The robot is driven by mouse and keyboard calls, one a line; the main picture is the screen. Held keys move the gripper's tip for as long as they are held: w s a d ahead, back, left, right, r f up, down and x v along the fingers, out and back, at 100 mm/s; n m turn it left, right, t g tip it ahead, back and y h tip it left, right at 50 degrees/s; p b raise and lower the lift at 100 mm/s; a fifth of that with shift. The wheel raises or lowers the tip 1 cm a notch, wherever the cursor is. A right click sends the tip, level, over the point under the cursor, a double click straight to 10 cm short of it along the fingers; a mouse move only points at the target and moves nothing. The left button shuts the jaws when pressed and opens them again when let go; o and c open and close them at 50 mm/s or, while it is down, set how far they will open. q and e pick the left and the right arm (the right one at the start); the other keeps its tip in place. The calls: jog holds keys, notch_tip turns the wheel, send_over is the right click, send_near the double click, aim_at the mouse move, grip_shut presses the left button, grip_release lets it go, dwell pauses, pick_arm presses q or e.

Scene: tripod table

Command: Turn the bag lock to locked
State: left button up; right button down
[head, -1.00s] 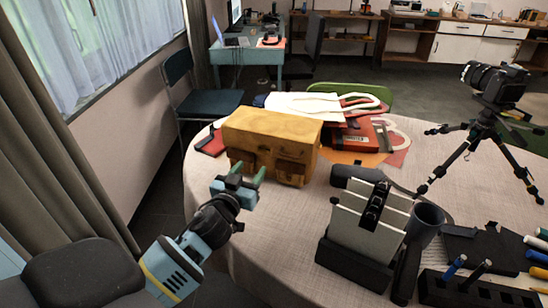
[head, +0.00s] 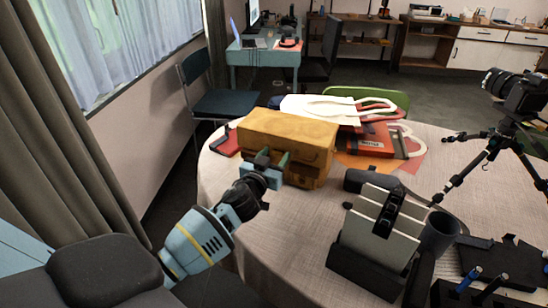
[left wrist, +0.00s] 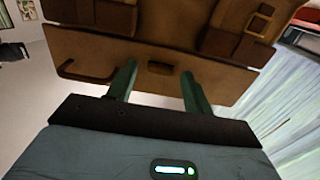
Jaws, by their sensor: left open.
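The tan leather bag (head: 290,128) stands upright on the round table's left side and also shows large and close in the left wrist view (left wrist: 225,70). Its lock (left wrist: 163,68) is a small brown piece on the front panel, between my fingers in that picture; which way it is turned I cannot tell. In the head view my gripper hides the lock. My left gripper (head: 272,158) is open in front of the bag's front face, and its two green fingers also show in the left wrist view (left wrist: 159,88). Whether they touch the bag is unclear. My right gripper is out of view.
The round table (head: 300,215) has bare cloth in front of the bag. A dark holder with pale panels (head: 375,235) stands front right, and a camera tripod (head: 490,160) at the right.

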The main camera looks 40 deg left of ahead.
pick_arm(q)
jog(key=c, duration=1)
jog(key=shift+m, duration=0.3)
jog(key=m, duration=0.4)
jog(key=shift+d+p, duration=0.1)
jog(key=shift+p, duration=0.25)
jog(key=m, duration=0.4)
jog(key=shift+f+m, duration=0.1)
jog(key=shift+m, duration=0.3)
jog(key=m+p, duration=0.1)
jog(key=m, duration=0.3)
jog(key=shift+m, duration=0.3)
jog(key=shift+d+f+m, duration=0.1)
jog(key=shift+f+m, duration=0.05)
jog(key=shift+m, duration=1.75)
